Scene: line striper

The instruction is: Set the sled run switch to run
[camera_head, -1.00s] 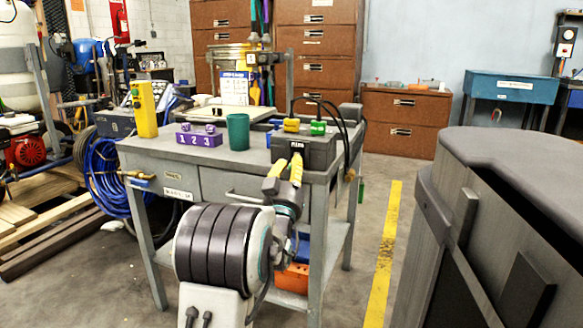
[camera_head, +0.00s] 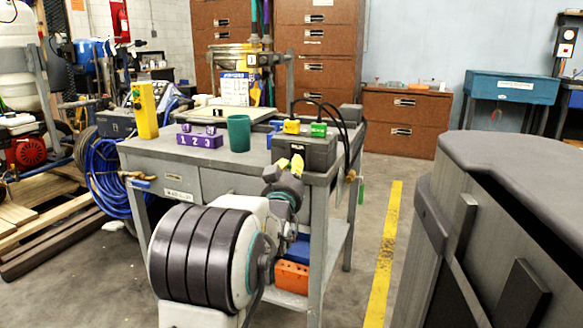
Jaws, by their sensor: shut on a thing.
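A dark grey control box (camera_head: 322,151) sits at the front right corner of the grey bench. A yellow plug and a green plug with black cables stand on its top. My gripper (camera_head: 290,162), with yellow fingers, is at the front face of this box and points away from the camera. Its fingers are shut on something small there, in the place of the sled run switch. The switch itself is hidden behind the fingers and wrist, so its position cannot be read.
The grey bench (camera_head: 180,182) also carries a green cup (camera_head: 239,133), a purple block marked 1 2 3 (camera_head: 199,140) and a yellow box (camera_head: 145,109). An orange bin (camera_head: 291,277) is on the lower shelf. A dark grey cabinet (camera_head: 520,160) stands close at right.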

